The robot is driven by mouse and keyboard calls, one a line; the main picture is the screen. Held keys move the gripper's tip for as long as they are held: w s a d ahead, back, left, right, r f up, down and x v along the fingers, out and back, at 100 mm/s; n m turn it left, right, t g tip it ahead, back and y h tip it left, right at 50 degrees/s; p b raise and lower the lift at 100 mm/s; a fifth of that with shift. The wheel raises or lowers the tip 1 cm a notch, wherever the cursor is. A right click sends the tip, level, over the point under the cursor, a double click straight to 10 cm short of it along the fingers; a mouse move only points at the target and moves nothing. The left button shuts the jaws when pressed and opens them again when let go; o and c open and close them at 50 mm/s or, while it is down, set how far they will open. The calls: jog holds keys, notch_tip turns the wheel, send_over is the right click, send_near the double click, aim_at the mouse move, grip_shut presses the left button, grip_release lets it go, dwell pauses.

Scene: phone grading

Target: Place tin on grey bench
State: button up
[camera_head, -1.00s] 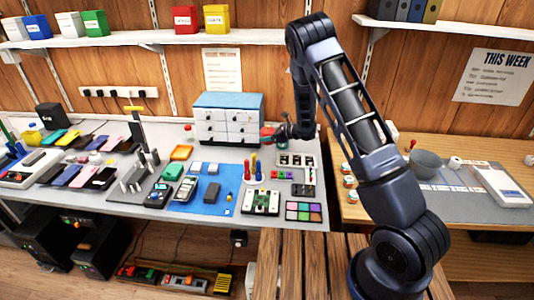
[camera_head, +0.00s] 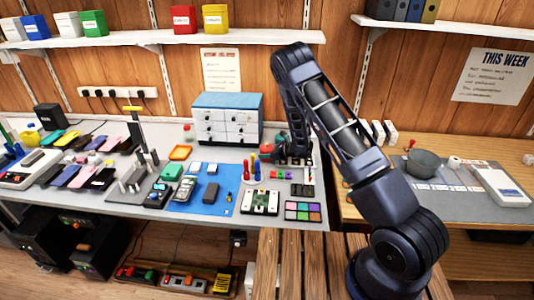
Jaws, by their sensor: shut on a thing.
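The grey bench (camera_head: 228,153) runs along the wall on the left and middle of the head view. My gripper (camera_head: 279,147) is over its right part, just right of the white drawer cabinet (camera_head: 226,122). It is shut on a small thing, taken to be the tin. Reddish and green patches show at the gripper, but the tin's outline is too small and covered to make out. I cannot tell whether the tin touches the bench top.
Red and blue upright tools (camera_head: 254,167), a green circuit board (camera_head: 260,202) and a colored tray (camera_head: 303,211) stand near my gripper. A blue mat (camera_head: 222,203) lies to the left. The wooden bench (camera_head: 352,211) on the right holds a grey bowl (camera_head: 423,162) and scale (camera_head: 498,184).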

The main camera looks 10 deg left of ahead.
jog(key=shift+f, duration=0.1)
jog(key=o, duration=1.1)
